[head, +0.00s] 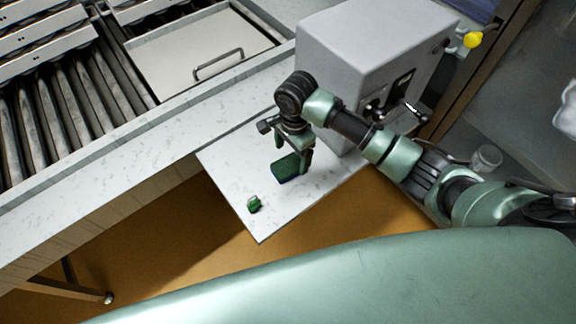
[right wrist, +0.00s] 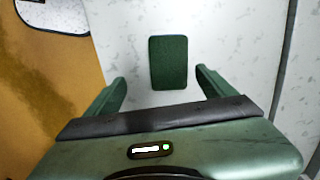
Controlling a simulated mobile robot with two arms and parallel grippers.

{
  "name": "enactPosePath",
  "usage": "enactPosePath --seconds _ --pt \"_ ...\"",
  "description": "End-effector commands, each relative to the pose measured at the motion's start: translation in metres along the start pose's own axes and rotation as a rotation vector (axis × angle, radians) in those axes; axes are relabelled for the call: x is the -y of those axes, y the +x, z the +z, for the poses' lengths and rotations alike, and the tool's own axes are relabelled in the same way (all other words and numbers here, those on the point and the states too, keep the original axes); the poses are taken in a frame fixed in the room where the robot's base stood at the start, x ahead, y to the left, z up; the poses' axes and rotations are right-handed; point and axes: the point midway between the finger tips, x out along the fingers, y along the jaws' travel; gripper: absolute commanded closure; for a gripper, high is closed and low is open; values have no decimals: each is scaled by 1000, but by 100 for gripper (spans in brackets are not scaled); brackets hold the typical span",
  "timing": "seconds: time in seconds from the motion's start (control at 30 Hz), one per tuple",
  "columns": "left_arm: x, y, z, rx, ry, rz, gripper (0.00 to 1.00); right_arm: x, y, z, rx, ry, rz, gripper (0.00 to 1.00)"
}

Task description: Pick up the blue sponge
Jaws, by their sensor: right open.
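The sponge (head: 287,168) lies flat on the white speckled worktop (head: 235,165). Its top is dark green and a blue lower edge shows in the head view. My right gripper (head: 293,152) points down over it, open and empty. In the right wrist view the sponge (right wrist: 168,62) shows as a green rectangle ahead of and between the two open fingers (right wrist: 160,78), apart from both. My left gripper is out of view.
A small green object (head: 254,204) lies near the worktop's front corner. A large grey box-shaped machine (head: 350,50) stands behind and right of my right gripper. A roller conveyor (head: 50,115) and a handled flat panel (head: 195,50) are at the upper left.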

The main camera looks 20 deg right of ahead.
Motion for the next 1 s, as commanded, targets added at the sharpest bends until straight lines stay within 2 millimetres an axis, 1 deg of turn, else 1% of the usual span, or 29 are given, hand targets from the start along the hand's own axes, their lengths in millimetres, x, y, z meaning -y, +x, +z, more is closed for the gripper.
enactPosePath --seconds 0.03,0.1,0.17,0.47,0.6,0.7,0.8,0.97,1.0 --pt "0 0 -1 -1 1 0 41 4 -5 -9 -14 51 9 15" --pt "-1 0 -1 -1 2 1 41 7 -5 -14 -20 98 19 15" --pt "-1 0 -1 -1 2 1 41 8 -2 -16 -22 117 23 15" --pt "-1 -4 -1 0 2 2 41 11 32 -17 -23 121 23 15" --pt "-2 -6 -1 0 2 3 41 15 55 -17 -23 120 23 15" --pt "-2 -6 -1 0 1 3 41 15 65 -17 -22 120 20 15" --pt "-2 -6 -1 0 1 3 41 14 69 -17 -23 118 20 15" --pt "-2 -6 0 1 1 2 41 14 70 -17 -22 118 19 15" --pt "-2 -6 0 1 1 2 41 15 70 -17 -22 118 19 18"
